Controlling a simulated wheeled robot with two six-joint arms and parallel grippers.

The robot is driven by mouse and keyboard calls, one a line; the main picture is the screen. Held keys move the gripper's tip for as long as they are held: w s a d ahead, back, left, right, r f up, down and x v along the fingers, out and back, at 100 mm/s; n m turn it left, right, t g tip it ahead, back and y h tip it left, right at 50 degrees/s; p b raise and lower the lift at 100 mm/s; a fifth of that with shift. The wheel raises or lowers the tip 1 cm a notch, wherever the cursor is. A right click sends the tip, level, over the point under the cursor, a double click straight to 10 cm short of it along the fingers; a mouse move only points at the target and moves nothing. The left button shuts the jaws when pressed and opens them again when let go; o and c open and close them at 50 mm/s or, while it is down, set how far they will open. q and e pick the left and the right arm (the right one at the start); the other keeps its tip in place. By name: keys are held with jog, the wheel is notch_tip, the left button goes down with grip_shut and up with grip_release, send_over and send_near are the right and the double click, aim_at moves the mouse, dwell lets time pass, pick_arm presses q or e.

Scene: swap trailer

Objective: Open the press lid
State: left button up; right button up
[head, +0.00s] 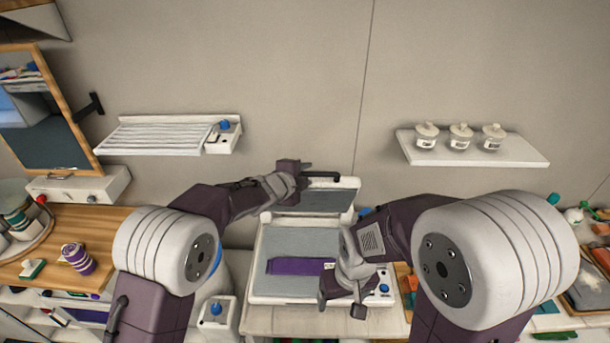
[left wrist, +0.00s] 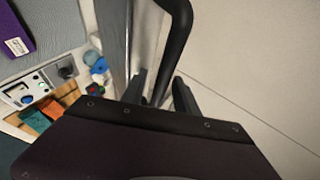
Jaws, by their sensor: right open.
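The press (head: 260,243) stands on a light table in the middle of the head view, with a purple folded cloth (head: 295,266) on its grey bed. Its lid (head: 318,201) is raised steeply at the back, grey underside facing me. The black lid handle (head: 322,175) is at the lid's top edge; in the left wrist view the handle (left wrist: 181,35) runs down between the two dark fingers. My left gripper (head: 297,167) is shut on this handle. My right gripper (head: 343,304) is open and empty over the front right of the press, beside its controls.
A slatted shelf (head: 152,137) and a shelf with several lidded jars (head: 475,157) hang on the wall. A wooden counter (head: 105,222) with a purple-striped roll (head: 77,259) is at the left. Coloured items crowd the table right of the press. The wall above the press is clear.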

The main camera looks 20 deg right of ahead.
pick_arm(q)
jog(key=shift+s+a, duration=0.1)
jog(key=b+v, duration=0.2)
jog(key=v, duration=0.6)
jog(key=shift+s+a+r, duration=0.2)
jog(key=shift+s+r, duration=0.05)
jog(key=shift+w+f, duration=0.1)
